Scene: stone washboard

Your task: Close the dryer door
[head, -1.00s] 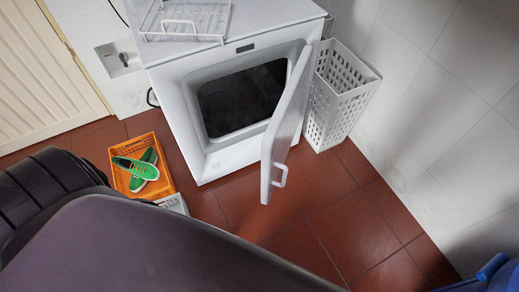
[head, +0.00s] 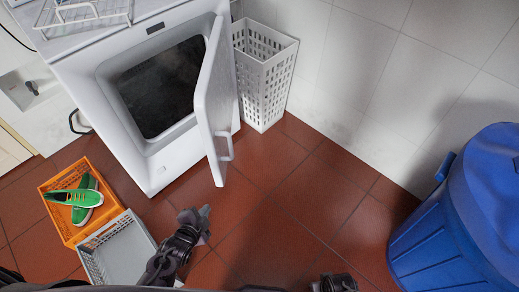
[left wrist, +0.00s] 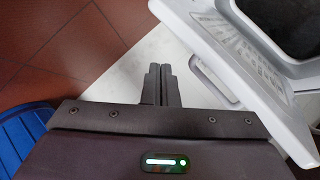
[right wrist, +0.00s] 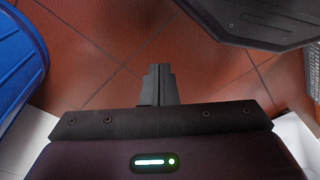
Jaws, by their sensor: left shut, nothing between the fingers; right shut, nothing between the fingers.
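The white dryer (head: 150,100) stands at the upper left of the head view with its dark drum opening showing. Its door (head: 214,100) is hinged on the right side and stands wide open, with a handle (head: 228,148) near the free edge. The door and its handle also show at the right of the left wrist view (left wrist: 235,55). My left gripper (head: 203,212) is shut and empty, in front of and below the door, apart from it. My right gripper shows in the right wrist view (right wrist: 158,70), shut and empty above the floor.
An orange crate (head: 52,219) with green shoes (head: 80,198) and a grey crate (head: 125,250) stand left of my left gripper. A white perforated basket (head: 264,75) stands right of the door. A blue bin (head: 440,235) is at the right. Red floor between is clear.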

